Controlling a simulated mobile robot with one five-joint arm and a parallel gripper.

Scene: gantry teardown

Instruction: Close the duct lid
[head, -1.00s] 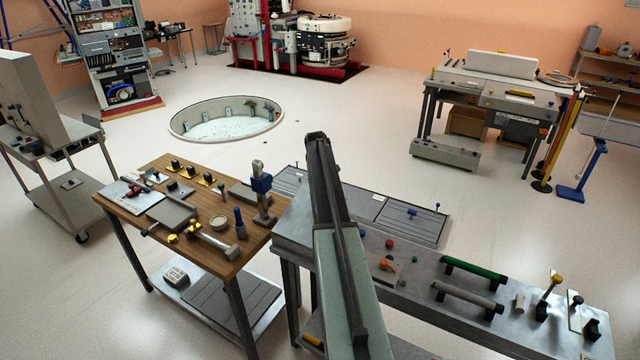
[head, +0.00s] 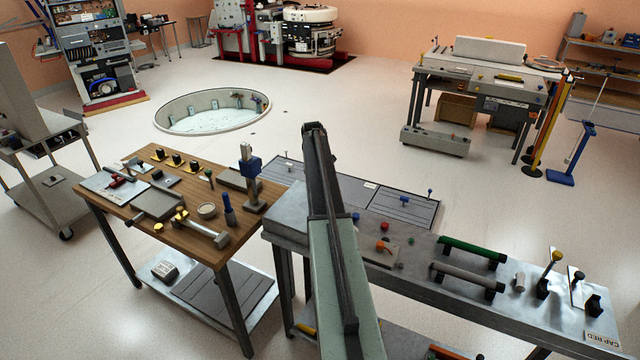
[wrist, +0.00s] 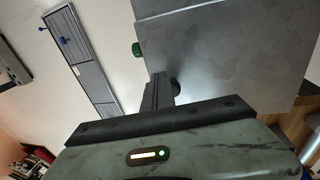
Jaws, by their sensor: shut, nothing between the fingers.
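No part is clearly marked as the duct lid. A long framed floor strip with dark panels (head: 412,207) lies behind the grey bench and may be the duct; I cannot tell whether a lid there is open. A blue T-handle (head: 404,201) stands on it. The strip also shows at upper left in the wrist view (wrist: 88,68), with a blue handle. My gripper (head: 314,127) is shut and empty, raised above the bench and strip in the head view. Its dark fingers (wrist: 160,90) show in the wrist view, beside a large grey metal surface (wrist: 225,55).
The grey bench (head: 470,312) carries a green bar (head: 472,252) and a grey bar (head: 467,279). A wooden table (head: 135,212) with tools stands at left. A round floor pit (head: 212,110) lies behind. Open floor extends between the pit and the back right table (head: 480,90).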

